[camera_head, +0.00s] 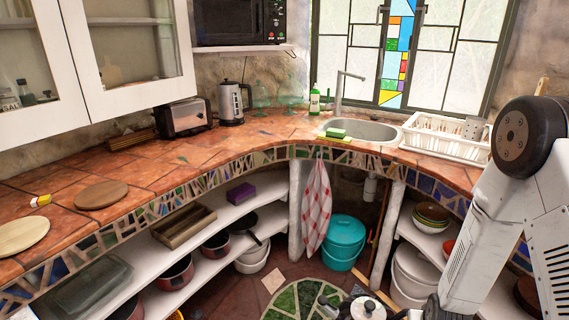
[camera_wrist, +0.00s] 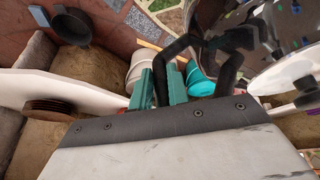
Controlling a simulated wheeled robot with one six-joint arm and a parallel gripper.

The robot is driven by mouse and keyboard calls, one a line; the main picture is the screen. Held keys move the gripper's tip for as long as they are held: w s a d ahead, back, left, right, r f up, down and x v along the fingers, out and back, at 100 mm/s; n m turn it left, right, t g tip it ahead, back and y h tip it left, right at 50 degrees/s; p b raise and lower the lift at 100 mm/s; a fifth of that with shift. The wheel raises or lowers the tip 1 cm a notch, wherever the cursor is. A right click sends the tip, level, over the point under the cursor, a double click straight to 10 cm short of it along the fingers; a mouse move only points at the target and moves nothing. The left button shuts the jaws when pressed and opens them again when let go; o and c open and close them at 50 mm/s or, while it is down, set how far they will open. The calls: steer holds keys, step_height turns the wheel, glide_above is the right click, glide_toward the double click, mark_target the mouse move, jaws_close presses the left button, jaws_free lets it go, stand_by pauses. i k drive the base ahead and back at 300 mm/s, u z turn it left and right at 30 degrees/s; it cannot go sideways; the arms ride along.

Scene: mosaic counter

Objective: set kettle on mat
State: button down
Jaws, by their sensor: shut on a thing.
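A shiny metal kettle (camera_wrist: 235,65) with a black handle (camera_wrist: 178,48) fills the upper right of the wrist view. My gripper (camera_wrist: 162,84) is shut on the handle between its teal fingers. In the head view the top of the kettle (camera_head: 362,309), with its knob, shows at the bottom edge; its lower body is cut off. It is held in front of the counter, over the floor side. Two flat round pieces lie on the counter at left: a brown one (camera_head: 102,194) and a paler one (camera_head: 22,235). I cannot tell which is the mat.
A small yellow-and-white item (camera_head: 41,200) lies near the round pieces. A toaster (camera_head: 184,117) and an electric kettle (camera_head: 235,104) stand farther back. A sink (camera_head: 360,131) and dish rack (camera_head: 446,135) are at right. Wall cabinets (camera_head: 125,45) overhang the left counter.

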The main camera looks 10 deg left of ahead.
mark_target(102, 192)
steer(key=u, duration=0.6)
steer(key=i, duration=0.65)
steer(key=u, duration=0.7)
